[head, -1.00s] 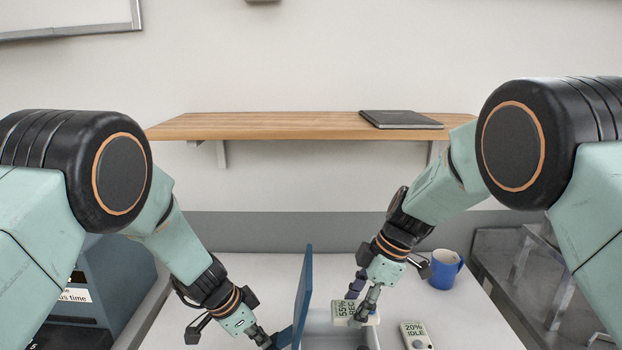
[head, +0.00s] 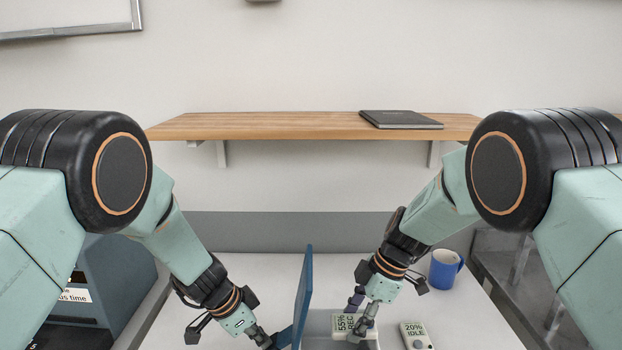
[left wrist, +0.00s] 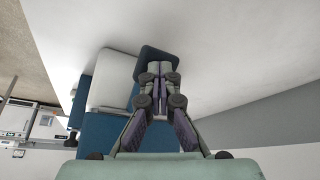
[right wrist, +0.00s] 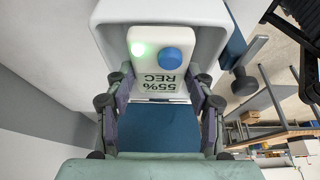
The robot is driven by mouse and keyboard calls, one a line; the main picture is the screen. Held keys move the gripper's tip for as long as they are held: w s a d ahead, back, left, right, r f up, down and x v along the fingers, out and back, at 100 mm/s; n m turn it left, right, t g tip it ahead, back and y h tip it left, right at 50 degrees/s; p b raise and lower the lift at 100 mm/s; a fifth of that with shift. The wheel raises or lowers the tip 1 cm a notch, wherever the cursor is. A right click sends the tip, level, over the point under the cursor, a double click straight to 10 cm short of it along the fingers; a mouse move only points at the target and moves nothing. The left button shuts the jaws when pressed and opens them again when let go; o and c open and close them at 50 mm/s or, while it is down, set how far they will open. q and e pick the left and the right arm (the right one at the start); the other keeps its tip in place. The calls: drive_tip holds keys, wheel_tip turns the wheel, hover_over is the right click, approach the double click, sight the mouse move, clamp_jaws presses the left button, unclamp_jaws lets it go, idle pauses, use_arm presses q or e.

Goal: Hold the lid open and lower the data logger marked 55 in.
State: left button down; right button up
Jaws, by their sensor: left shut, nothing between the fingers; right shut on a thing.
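The data logger (head: 343,323) is white and reads 55% REC; in the right wrist view (right wrist: 160,50) its blue button and green light show. My right gripper (head: 358,318) is shut on it, with a finger on either side. The logger is at the mouth of a pale grey box (head: 318,324), between its walls in the right wrist view; its exact depth is unclear. The box's blue lid (head: 303,296) stands nearly upright at the left. My left gripper (head: 276,340) is shut with nothing between its fingers, low against the lid's outer left side.
Another white logger (head: 416,335) reading 20% IDLE lies right of the box. A blue mug (head: 444,268) stands behind it. A wooden shelf (head: 290,126) holding a dark notebook (head: 401,119) is on the wall. The table behind the box is clear.

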drive_tip(key=shift+f, duration=0.25)
drive_tip(key=o, duration=1.3)
drive_tip(key=shift+c, duration=0.2)
wheel_tip(320, 180, up, 12)
idle(0.4)
drive_tip(key=d+r, duration=0.5)
drive_tip(key=d, duration=0.7)
drive_tip(key=shift+d, duration=0.3)
idle(0.5)
